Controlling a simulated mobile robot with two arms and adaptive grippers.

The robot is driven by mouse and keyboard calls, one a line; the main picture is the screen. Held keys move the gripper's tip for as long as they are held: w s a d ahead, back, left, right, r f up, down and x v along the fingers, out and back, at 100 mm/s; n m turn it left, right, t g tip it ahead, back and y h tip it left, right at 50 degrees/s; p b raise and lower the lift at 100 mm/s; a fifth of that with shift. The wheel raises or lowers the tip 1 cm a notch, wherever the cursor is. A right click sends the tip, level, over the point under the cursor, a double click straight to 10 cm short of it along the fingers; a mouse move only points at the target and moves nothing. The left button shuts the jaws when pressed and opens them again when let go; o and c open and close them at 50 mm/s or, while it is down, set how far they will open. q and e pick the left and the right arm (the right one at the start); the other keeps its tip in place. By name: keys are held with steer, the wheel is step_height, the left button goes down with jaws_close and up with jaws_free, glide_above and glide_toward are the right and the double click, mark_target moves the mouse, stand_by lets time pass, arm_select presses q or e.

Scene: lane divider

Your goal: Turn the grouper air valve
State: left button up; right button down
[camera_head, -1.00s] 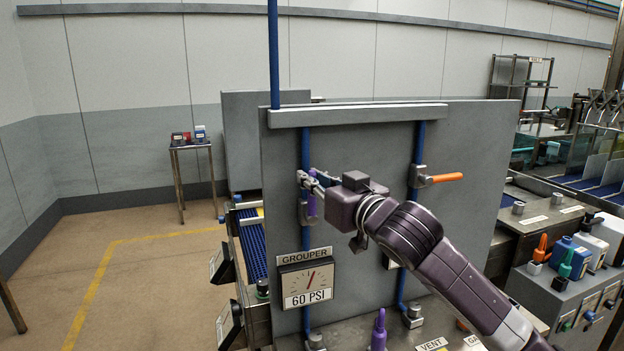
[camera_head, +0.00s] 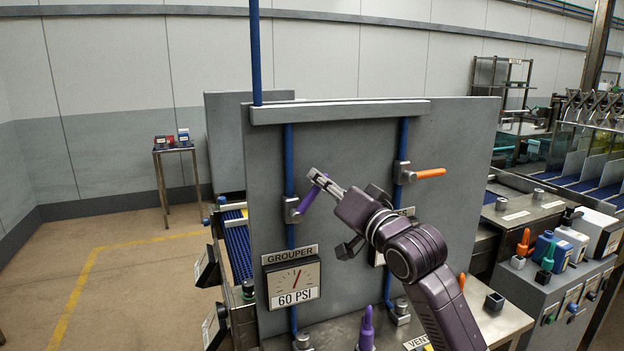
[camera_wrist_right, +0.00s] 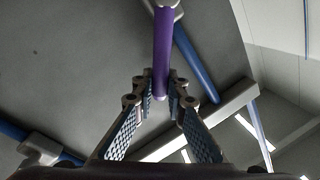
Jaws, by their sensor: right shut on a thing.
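The grouper air valve is on the left blue pipe of the grey panel. Its body (camera_head: 291,209) is grey metal. Its purple handle (camera_head: 309,197) tilts up and to the right. My right gripper (camera_head: 320,179) is shut on the upper end of that handle. In the right wrist view the handle (camera_wrist_right: 162,50) comes down from the top, and its end sits between the fingertips (camera_wrist_right: 160,88). The gauge (camera_head: 293,281) under the GROUPER label reads 60 PSI. My left gripper is not in view.
A second valve with an orange handle (camera_head: 430,173) is on the right pipe. Colored bottles (camera_head: 544,248) stand at the right. The floor (camera_head: 130,285) at the left is mostly clear.

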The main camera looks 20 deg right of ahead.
steer(key=shift+d+f+m+t+h+p, duration=0.2)
steer(key=shift+d+f+m+h+p, duration=0.4)
steer(key=shift+f+m, duration=1.05)
steer(key=shift+d+f+m+t+h+p, duration=0.2)
steer(key=shift+d+f+m+h+p, duration=0.35)
steer(key=shift+m, duration=1.95)
steer(key=shift+d+f+m+t+h+p, duration=0.3)
steer(key=shift+d+f+m+p, duration=0.4)
steer(key=shift+f+m, duration=1.05)
steer(key=shift+a+r+m, duration=0.15)
steer(key=shift+r+m, duration=0.1)
steer(key=shift+m, duration=0.05)
steer(key=c, duration=1.9)
jaws_free()
steer(key=shift+c, duration=0.2)
steer(key=shift+r, duration=0.1)
steer(key=v, duration=1.2)
